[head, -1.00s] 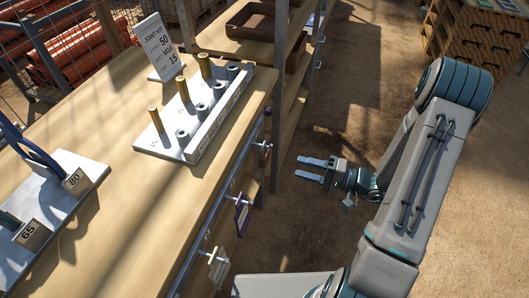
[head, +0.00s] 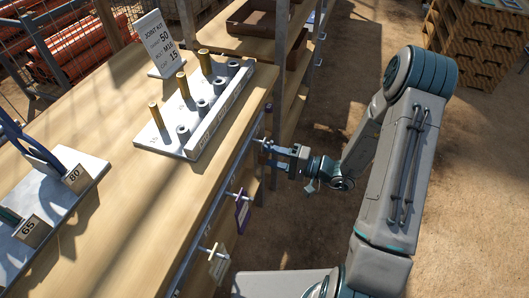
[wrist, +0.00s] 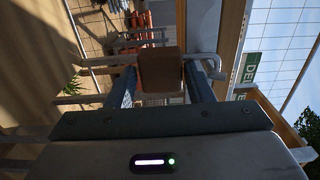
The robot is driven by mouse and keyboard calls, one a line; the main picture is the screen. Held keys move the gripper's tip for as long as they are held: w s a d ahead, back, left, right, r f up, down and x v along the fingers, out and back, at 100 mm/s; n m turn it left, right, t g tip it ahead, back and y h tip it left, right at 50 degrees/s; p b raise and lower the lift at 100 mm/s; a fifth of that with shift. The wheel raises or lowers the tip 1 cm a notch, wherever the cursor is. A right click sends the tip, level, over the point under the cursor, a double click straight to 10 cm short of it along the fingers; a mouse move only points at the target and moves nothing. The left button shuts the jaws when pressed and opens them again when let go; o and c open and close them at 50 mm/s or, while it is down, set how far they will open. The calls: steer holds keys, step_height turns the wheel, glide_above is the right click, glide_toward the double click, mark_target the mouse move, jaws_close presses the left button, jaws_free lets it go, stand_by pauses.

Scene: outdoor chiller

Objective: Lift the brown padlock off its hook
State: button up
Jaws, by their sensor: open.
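The brown padlock (wrist: 160,70) shows in the wrist view as a brown block between my two fingers. A grey curved bar (wrist: 200,62), perhaps its shackle, shows at its right. My gripper (head: 272,154) is open at the far hook (head: 264,143) on the bench's front edge; its fingers also show in the wrist view (wrist: 163,88), on either side of the padlock. I cannot tell whether they touch it. In the head view the padlock is not clearly visible at my fingers.
The wooden bench (head: 130,205) carries a grey block with pegs (head: 210,125) and a sign (head: 160,42). A shelf (head: 285,75) stands behind. Open ground lies to the right.

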jaws_close()
steer(key=shift+r, duration=0.1)
steer(key=s+d+r, duration=0.1)
steer(key=s+d, duration=0.1)
steer(key=d, duration=0.3)
steer(key=shift+d+r, duration=0.25)
steer(key=shift+d, duration=0.1)
stand_by(1.0)
steer(key=shift+c, duration=1.9)
jaws_free()
jaws_close()
